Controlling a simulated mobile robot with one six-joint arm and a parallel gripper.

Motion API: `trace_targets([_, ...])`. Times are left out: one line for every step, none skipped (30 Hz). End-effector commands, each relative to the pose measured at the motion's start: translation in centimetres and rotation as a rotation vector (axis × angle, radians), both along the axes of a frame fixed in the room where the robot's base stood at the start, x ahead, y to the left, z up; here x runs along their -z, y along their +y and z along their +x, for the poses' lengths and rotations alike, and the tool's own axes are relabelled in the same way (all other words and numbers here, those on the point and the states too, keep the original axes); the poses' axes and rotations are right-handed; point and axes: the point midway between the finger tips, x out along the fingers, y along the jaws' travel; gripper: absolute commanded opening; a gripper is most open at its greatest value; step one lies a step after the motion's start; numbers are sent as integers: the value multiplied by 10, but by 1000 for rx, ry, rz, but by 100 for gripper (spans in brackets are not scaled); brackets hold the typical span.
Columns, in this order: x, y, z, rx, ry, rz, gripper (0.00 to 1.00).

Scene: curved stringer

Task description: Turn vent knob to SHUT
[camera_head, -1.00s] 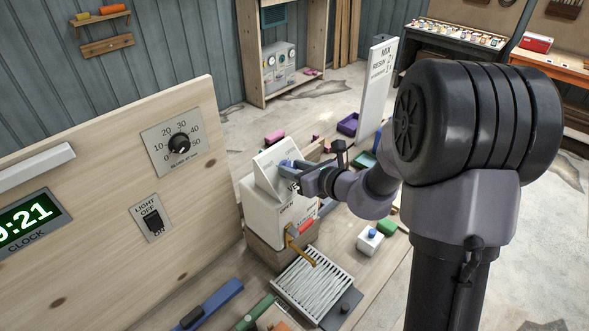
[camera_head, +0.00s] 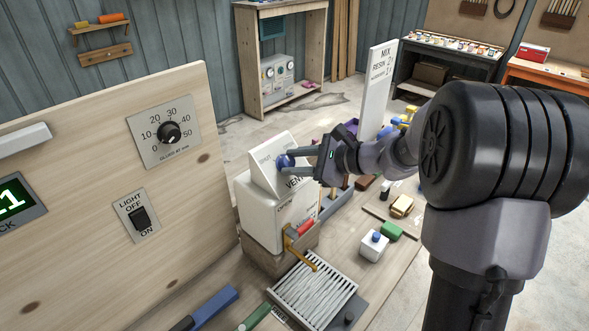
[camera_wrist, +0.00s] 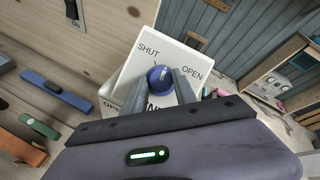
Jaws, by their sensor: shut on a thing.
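The blue vent knob (camera_head: 285,161) is on the sloped white face of the white vent box (camera_head: 262,215). In the wrist view the knob (camera_wrist: 160,79) sits between the printed words SHUT at upper left and OPEN at right. A small pale mark shows near its top, pointing between the two words; its exact angle is hard to tell. My gripper (camera_head: 290,163) reaches in from the right. In the wrist view its two fingers (camera_wrist: 160,88) are on either side of the knob, shut on it. Part of the lettering below is hidden by the fingers.
A wooden panel with a dial (camera_head: 169,132) and a light switch (camera_head: 140,217) stands on the left. A brass lever (camera_head: 299,250) with a red handle and a ribbed tray (camera_head: 315,293) are in front of the box. A white sign (camera_head: 378,88) stands behind my gripper.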

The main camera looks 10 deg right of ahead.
Motion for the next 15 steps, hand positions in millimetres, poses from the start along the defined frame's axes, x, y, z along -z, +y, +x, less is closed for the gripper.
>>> trace_targets([3, -1, 1, -29, -17, -26, 0])
trace_targets([2, -1, 1, -49, -29, -43, 0])
trace_targets([2, -1, 1, -75, -44, -65, 0])
trace_targets([2, -1, 1, -95, -55, -81, 0])
trace_targets([2, -1, 1, -116, -67, -98, 0])
trace_targets([1, -2, 2, -143, -81, -120, 0])
trace_targets([1, -2, 2, -162, -91, -136, 0])
trace_targets([1, -1, 2, -182, -102, -152, 0])
trace_targets([1, -2, 2, -208, -116, -174, 0])
trace_targets([0, -2, 3, -226, -127, -190, 0])
trace_targets([0, -2, 2, -245, -136, -204, 0])
trace_targets([0, -2, 3, -269, -150, -224, 0])
trace_targets([-1, -2, 3, -285, -159, -238, 0])
trace_targets([-1, -2, 3, -303, -169, -252, 0])
trace_targets([-1, -2, 3, -324, -181, -269, 0])
